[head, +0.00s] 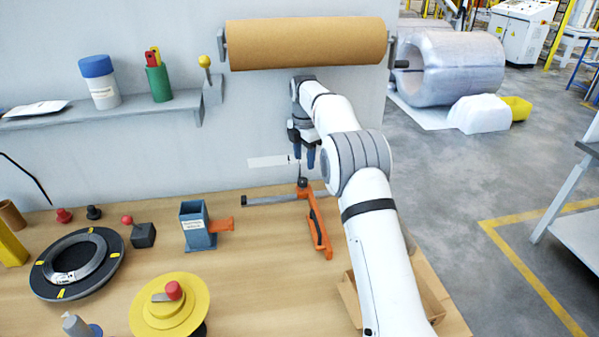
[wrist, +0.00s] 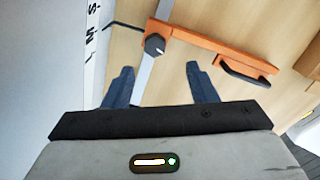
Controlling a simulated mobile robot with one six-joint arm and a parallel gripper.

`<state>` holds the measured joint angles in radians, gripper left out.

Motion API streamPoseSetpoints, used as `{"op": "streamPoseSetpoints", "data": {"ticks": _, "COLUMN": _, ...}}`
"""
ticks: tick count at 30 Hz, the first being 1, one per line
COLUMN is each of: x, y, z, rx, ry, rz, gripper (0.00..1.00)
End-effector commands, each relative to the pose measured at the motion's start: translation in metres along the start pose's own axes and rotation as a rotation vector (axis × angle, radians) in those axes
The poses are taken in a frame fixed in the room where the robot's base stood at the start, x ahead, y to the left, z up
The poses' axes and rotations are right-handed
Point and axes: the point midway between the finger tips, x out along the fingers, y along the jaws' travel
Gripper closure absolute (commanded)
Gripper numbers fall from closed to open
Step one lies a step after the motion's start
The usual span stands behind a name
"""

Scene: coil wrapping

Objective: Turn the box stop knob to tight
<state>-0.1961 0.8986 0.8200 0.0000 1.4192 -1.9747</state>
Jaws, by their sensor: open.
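The box stop is an orange bar (head: 318,228) with a dark handle, set across a grey rail (head: 262,199) on the wooden bench. Its small dark round knob (head: 303,183) sits at the bar's far end, over the rail; I cannot read its setting. In the wrist view the knob (wrist: 154,46) shows just beyond the fingertips, roughly between them and slightly left of centre. My gripper (head: 303,156) points down above the knob, apart from it. In the wrist view my gripper (wrist: 160,69) has its two blue fingers spread, with nothing between them.
A white lettered strip (head: 270,161) is on the wall behind the rail. A blue-grey holder (head: 195,232) with an orange arm stands left of the stop. A brown roll (head: 305,43) hangs above. An open cardboard box (head: 428,285) is at front right. Bench before the stop is clear.

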Motion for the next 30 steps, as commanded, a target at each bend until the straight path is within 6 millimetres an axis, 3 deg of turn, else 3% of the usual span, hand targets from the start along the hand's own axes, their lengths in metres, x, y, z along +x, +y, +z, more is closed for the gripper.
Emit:
{"op": "streamPoseSetpoints", "data": {"ticks": 5, "x": 0.014, "y": 0.007, "z": -0.002, "rx": -0.049, "ry": 0.002, "rz": -0.005, "gripper": 0.48}}
{"op": "streamPoseSetpoints", "data": {"ticks": 18, "x": 0.076, "y": 0.007, "z": -0.006, "rx": -0.053, "ry": 0.002, "rz": -0.005, "gripper": 0.48}}
{"op": "streamPoseSetpoints", "data": {"ticks": 30, "x": 0.085, "y": 0.008, "z": -0.007, "rx": -0.054, "ry": 0.002, "rz": -0.004, "gripper": 0.49}}
